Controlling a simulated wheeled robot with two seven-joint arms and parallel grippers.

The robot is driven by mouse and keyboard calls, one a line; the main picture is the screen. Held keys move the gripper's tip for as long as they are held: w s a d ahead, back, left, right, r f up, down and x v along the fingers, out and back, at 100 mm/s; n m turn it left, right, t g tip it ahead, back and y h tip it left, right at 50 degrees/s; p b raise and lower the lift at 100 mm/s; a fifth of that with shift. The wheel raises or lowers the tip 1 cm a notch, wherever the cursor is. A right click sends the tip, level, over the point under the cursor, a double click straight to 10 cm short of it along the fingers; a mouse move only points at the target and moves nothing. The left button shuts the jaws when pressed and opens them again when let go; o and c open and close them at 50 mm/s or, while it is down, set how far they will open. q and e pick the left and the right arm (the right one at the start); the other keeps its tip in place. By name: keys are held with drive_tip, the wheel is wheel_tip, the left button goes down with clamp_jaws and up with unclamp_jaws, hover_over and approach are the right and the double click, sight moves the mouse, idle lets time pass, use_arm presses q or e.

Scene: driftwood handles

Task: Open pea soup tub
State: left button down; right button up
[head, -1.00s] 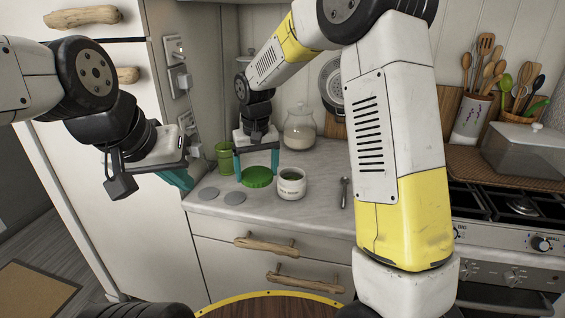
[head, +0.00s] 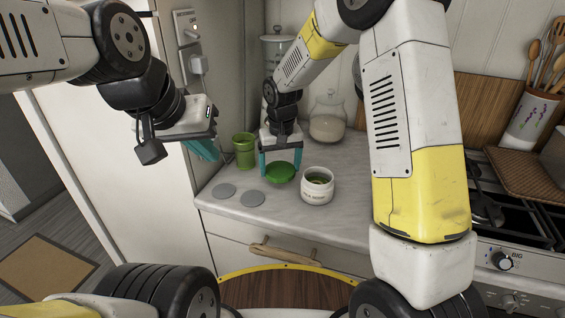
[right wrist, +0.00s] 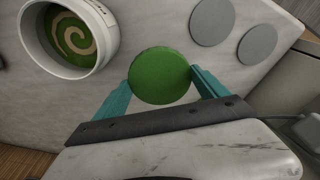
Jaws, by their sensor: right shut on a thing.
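The pea soup tub (head: 317,191) is a white jar with lettering, standing upright on the counter. Its top is open and green soup with a pale swirl shows inside; it also shows in the right wrist view (right wrist: 30,38). The round green lid (head: 280,173) is off the tub, to its left. My right gripper (head: 280,170) is shut on the lid, with one teal finger at each side in the right wrist view (right wrist: 160,82). I cannot tell whether the lid touches the counter. My left gripper (head: 204,150) hangs left of the counter, its finger opening hidden.
Two flat grey discs (head: 224,191) lie on the counter (head: 275,217) at the front left. A green cup (head: 244,150) stands behind them. A glass jar (head: 327,118) stands at the back. The stove (head: 510,225) is at the right.

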sight(280, 170)
drive_tip(key=shift+f, duration=1.5)
drive_tip(key=o, duration=1.2)
drive_tip(key=shift+f, duration=0.15)
wheel_tip(280, 170, up, 12)
drive_tip(key=s, duration=0.1)
drive_tip(key=s+d+r+m+t+y, duration=0.1)
drive_tip(key=s+d+r+t, duration=0.1)
drive_tip(key=s+d+r, duration=0.9)
drive_tip(key=s+d+t, duration=0.1)
drive_tip(key=s, duration=0.3)
drive_tip(key=s+d+m+t, duration=0.1)
drive_tip(key=s+d, duration=0.1)
drive_tip(key=s, duration=0.2)
drive_tip(key=s+d+r, duration=0.1)
drive_tip(key=s+d, duration=0.1)
drive_tip(key=s, duration=0.2)
drive_tip(key=shift+d+t+y, duration=0.1)
drive_tip(key=shift+t+y, duration=0.3)
